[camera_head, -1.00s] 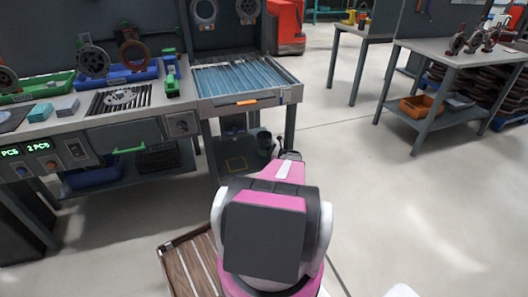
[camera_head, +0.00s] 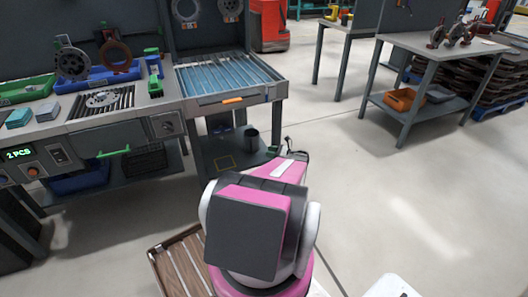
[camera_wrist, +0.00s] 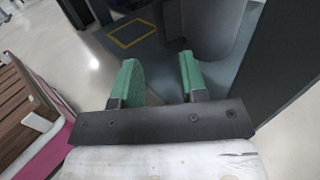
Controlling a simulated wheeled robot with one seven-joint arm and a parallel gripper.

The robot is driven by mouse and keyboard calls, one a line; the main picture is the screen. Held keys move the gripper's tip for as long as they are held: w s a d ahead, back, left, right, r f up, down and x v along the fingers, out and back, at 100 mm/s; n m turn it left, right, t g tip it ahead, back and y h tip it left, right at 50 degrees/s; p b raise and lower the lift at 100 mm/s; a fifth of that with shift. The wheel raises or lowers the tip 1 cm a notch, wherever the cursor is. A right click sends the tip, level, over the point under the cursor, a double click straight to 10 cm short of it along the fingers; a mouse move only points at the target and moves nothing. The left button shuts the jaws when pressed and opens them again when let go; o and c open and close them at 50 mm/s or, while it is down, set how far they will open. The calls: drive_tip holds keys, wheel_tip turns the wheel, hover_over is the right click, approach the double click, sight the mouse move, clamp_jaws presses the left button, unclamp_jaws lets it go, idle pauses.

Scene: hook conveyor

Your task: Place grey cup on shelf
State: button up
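The grey cup (camera_head: 251,138) stands upright on the low shelf (camera_head: 213,150) under the workbench in the head view. It is to the right of a yellow square outline (camera_head: 225,162) on the shelf. My gripper (camera_head: 273,151) is just right of and in front of the cup, partly hidden by my arm. In the wrist view, the green fingers of my gripper (camera_wrist: 159,62) are apart with nothing between them. A large grey rounded shape, likely the cup (camera_wrist: 215,25), is just beyond the right finger. The yellow outline (camera_wrist: 134,33) lies ahead and left.
The workbench (camera_head: 230,98) overhangs the shelf, with a leg (camera_head: 277,122) close to my gripper. Another table (camera_head: 440,45) is at the right. Open floor lies between.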

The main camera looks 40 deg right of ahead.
drive_tip(key=w+a+r+n+g, duration=0.15)
drive_tip(key=a+n+g, duration=0.3)
drive_tip(key=a, duration=0.55)
drive_tip(key=a+r+n+g+h, duration=0.1)
drive_tip(key=a+r+n+g, duration=0.3)
drive_tip(key=a, duration=0.7)
drive_tip(key=w+a+r+n+g, duration=0.1)
drive_tip(key=a+r+n+g, duration=0.3)
drive_tip(key=a, duration=0.6)
drive_tip(key=s+a+r+n+g+h, duration=0.1)
drive_tip(key=s+a+r+n+h, duration=0.3)
drive_tip(key=a+n, duration=0.4)
drive_tip(key=s+a+r+n+h, duration=0.3)
drive_tip(key=s+a+n+h, duration=0.2)
drive_tip(key=a+n, duration=0.3)
drive_tip(key=a, duration=0.3)
drive_tip(key=shift+s+r+g+h, duration=0.2)
drive_tip(key=shift+r+g+h, duration=0.15)
drive_tip(key=shift+r+h, duration=0.05)
drive_tip(key=shift+c, duration=0.3)
